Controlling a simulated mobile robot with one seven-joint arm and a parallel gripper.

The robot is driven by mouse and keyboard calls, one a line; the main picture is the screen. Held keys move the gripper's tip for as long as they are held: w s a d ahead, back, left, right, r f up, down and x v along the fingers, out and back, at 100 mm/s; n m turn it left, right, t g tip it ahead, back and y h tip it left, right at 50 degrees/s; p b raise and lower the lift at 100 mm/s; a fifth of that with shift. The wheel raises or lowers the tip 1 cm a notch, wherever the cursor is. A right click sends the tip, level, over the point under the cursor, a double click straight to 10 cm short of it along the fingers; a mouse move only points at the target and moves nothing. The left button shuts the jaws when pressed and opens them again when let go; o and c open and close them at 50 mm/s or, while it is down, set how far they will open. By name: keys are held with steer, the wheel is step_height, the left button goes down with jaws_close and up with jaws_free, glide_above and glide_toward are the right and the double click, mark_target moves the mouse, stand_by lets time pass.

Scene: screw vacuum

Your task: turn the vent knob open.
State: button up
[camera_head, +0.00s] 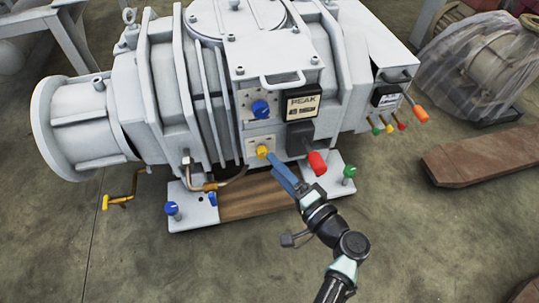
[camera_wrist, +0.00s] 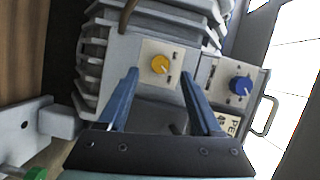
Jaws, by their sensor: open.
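A yellow knob (camera_head: 263,151) sits on a pale square plate on the front of the grey vacuum machine (camera_head: 160,75). A blue knob (camera_head: 260,108) is on another plate just above it. No readable label shows which one is the vent knob. My gripper (camera_head: 272,157) has blue fingers and is close in front of the yellow knob. In the wrist view the yellow knob (camera_wrist: 160,65) appears between and beyond the two spread fingertips (camera_wrist: 160,76), with nothing held. The blue knob (camera_wrist: 241,86) is to the right, outside the fingers.
A black box with a red handle (camera_head: 317,162) juts out right of the yellow knob, close to my gripper. A PEAK panel (camera_head: 303,103) and a bar handle (camera_head: 283,80) are above. A bent pipe (camera_head: 233,177) runs at lower left. The floor in front is mostly clear.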

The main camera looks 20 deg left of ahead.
steer(key=p+v, duration=0.3)
steer(key=v, duration=0.6)
